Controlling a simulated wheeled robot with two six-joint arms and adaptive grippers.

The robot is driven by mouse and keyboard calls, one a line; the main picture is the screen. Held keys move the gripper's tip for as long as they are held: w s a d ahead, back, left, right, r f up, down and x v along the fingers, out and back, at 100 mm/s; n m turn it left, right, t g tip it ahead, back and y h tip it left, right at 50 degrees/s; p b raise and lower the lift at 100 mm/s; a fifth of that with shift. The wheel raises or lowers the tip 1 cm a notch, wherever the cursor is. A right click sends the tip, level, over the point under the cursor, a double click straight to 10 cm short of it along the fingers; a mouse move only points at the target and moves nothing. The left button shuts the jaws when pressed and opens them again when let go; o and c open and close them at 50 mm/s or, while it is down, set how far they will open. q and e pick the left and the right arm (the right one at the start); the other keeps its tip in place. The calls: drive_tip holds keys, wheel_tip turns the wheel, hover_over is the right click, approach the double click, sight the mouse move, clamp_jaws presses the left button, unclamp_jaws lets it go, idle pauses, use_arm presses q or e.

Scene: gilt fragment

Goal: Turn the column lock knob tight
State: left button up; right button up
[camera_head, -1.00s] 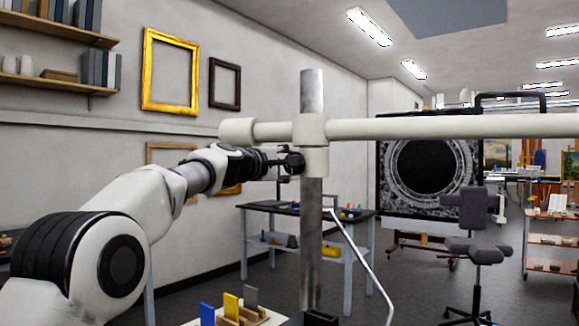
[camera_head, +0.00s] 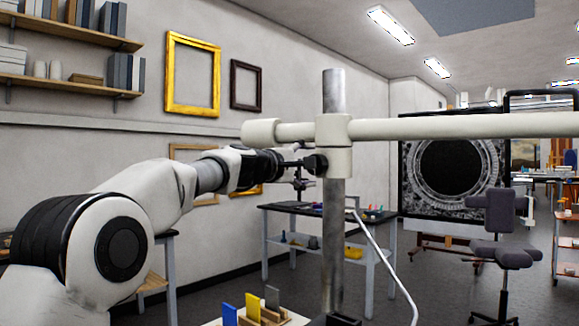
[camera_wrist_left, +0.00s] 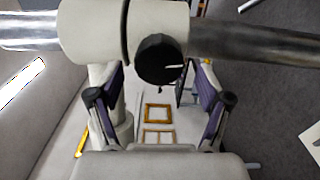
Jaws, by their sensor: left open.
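The column lock knob (camera_head: 316,164) is black and round and sticks out from the left side of the cream clamp (camera_head: 333,133) on the grey metal column (camera_head: 333,240). In the left wrist view the knob (camera_wrist_left: 160,60) faces me, with a pale line on its face. My left gripper (camera_head: 300,162) comes in from the left at the knob's height. In the wrist view its two purple-padded fingers (camera_wrist_left: 157,78) are spread, one on each side of the knob, with nothing gripped. Whether they touch it I cannot tell. My right gripper is out of view.
A cream horizontal arm (camera_head: 450,126) runs right from the clamp, with a short stub to the left. A thin white cable (camera_head: 385,255) hangs beside the column. A workbench (camera_head: 300,209) stands behind. Colored panels (camera_head: 252,307) stand low in front.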

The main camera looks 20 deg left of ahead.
use_arm(q)
drive_tip(key=v, duration=1)
drive_tip(key=shift+r, duration=0.1)
